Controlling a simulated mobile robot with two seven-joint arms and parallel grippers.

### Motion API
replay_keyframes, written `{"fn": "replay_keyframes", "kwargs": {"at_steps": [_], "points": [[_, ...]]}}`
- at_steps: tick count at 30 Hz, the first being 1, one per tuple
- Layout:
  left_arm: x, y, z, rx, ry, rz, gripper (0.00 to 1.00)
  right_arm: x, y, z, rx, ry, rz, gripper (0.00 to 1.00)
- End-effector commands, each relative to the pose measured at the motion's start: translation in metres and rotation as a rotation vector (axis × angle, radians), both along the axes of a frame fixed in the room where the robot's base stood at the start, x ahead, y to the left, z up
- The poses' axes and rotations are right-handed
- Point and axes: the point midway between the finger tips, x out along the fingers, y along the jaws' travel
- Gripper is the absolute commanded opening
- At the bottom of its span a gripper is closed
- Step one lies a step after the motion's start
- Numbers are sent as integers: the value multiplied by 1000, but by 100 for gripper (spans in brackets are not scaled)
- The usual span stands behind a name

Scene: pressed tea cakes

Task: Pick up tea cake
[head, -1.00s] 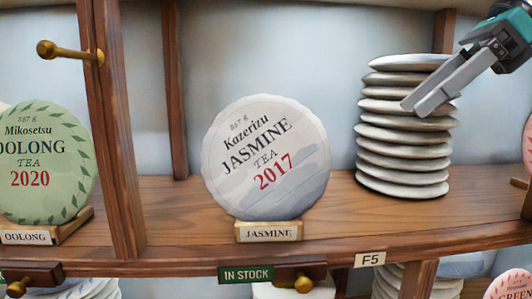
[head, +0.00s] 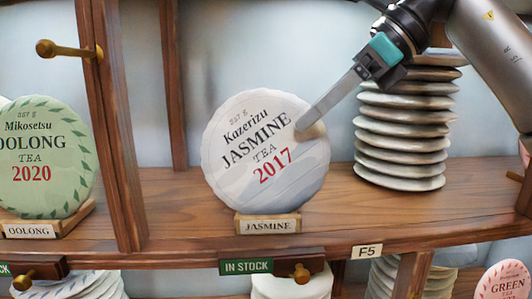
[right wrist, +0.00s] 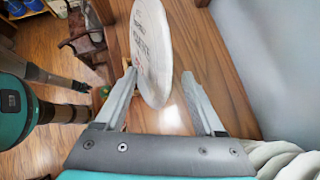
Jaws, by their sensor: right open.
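The white Jasmine tea cake (head: 240,170) stands upright on a small wooden stand (head: 268,224) labelled JASMINE, with "2017" in red on its face. My right gripper (head: 300,133) reaches in from the upper right, its near finger tip overlapping the cake's upper right face. In the right wrist view its two fingers (right wrist: 160,82) are spread, open, with the cake (right wrist: 151,50) edge-on between them. The cake is closer to the left finger; whether it touches is unclear. A small silver and black arm at the left there looks like mine; its gripper is too small to judge.
A stack of pale discs (head: 400,150) stands to the right of the cake. A green Oolong cake (head: 42,160) stands on its stand at the left, beyond a wooden post (head: 112,130). The shelf (head: 350,215) is bare between cake and stack. A brass knob (head: 70,50) juts out upper left.

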Motion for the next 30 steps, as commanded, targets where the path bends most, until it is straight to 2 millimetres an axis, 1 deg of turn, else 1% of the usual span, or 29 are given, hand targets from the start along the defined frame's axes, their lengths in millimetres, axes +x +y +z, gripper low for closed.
{"fn": "replay_keyframes", "kwargs": {"at_steps": [3, 9, 27, 28, 30], "points": [[1, 0, 0, 1, -1, 0, 50, 1, 4, -4, 0, 0, 0, 71], [1, 0, 0, 1, -2, 0, 50, 2, 4, -4, 0, 0, 0, 71], [0, 2, 0, 3, -1, 1, 50, 1, 4, -4, 1, -1, 1, 3], [0, 2, 0, 3, -1, 1, 50, 1, 4, -4, 0, -2, 0, 0], [0, 2, 0, 3, -1, 1, 50, 1, 4, -4, 0, -2, 0, 0]]}}
